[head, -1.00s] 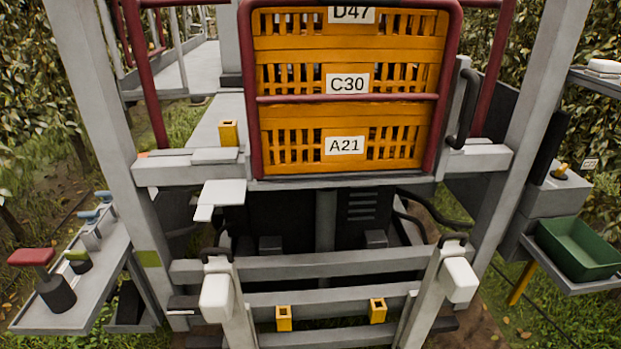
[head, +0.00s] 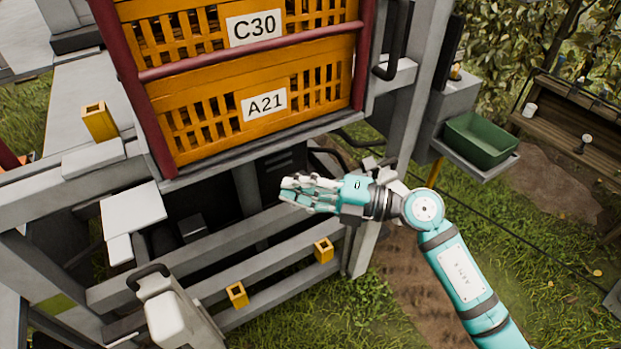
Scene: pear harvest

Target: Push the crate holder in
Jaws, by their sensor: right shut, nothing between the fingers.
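The crate holder is a dark red tube frame (head: 161,128) in the upper left of the head view. It surrounds stacked orange slatted crates; the lower ones carry the labels C30 (head: 254,27) and A21 (head: 264,103). My right gripper (head: 288,190) is shut and empty, below and in front of the holder's lower right part, apart from it as far as I can tell. My left gripper is not in view.
Grey rails with two small yellow brackets (head: 237,294) run below the holder. A white-capped post (head: 172,318) stands at the lower left. A green bin (head: 481,139) sits on a side shelf at right. Grass lies open at the lower right.

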